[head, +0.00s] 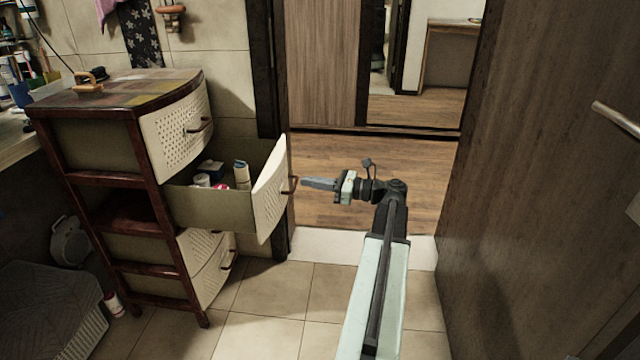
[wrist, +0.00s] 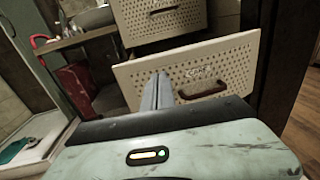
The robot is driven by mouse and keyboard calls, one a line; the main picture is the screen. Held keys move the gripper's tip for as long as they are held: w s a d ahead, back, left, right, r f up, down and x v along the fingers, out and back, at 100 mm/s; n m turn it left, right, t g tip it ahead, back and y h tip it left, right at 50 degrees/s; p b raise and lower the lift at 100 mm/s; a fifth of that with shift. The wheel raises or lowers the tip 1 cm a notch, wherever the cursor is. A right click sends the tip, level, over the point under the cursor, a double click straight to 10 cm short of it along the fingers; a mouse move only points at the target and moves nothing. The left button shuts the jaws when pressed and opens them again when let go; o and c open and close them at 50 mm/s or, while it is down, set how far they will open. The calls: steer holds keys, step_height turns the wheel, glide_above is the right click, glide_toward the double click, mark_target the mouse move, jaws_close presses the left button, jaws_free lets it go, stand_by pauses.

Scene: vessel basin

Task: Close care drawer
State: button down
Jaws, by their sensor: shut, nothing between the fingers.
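The care drawer (head: 269,190) is the second from the top of a dark-framed unit. It is pulled well out and holds several small bottles and boxes. Its cream perforated front shows in the wrist view (wrist: 229,69), with a brown handle (wrist: 203,91). My gripper (head: 305,183) is shut and empty, with its fingertips pointing left at the drawer front, close to the handle. In the wrist view the shut fingers (wrist: 157,92) overlap the drawer front to the left of the handle. I cannot tell whether they touch it.
The drawer above (head: 180,135) looks shut, and another perforated drawer (head: 208,268) is lower down. A wooden brush (head: 88,84) lies on the unit's top. A brown door (head: 545,190) stands at the right. Tiled floor (head: 290,300) in front is clear.

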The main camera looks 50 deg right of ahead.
mark_target(275, 176)
steer(key=x, duration=0.8)
steer(key=shift+w, duration=0.1)
